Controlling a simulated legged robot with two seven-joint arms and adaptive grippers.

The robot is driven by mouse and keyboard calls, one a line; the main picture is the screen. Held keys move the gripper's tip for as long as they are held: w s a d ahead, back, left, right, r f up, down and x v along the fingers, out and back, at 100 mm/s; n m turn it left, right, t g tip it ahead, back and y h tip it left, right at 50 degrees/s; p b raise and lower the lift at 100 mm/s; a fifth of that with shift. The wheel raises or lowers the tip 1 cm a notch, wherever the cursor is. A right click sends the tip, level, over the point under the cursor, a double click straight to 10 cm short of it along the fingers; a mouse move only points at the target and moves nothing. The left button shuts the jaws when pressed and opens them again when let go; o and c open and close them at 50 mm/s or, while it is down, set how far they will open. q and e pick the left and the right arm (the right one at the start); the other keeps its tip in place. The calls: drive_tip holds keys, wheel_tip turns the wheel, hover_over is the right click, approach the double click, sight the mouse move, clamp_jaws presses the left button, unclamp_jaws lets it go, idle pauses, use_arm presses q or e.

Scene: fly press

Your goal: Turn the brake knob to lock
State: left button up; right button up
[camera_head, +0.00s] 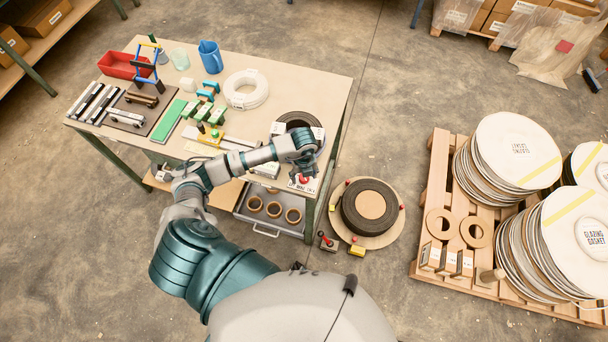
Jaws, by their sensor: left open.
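A red knob (304,179) sits on a small white plate at the table's front right corner. I take it for the brake knob; its lock position is too small to read. My left gripper (303,168) is open just above and behind this knob, and its fingers partly hide the plate. I cannot tell whether they touch the knob. My left arm reaches across the table's front edge from the left. My right gripper is out of view.
The workbench (300,88) holds a white coil (246,89), a dark ring (298,120), a blue jug (211,57) and a red bin (125,65). A round base with a dark ring (350,212) stands on the floor at right. A pallet (437,175) bears gasket stacks.

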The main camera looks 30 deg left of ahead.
use_arm(q)
wheel_tip(320, 180, up, 12)
drive_tip(key=shift+f, duration=0.2)
drive_tip(key=shift+w, duration=0.1)
idle(0.4)
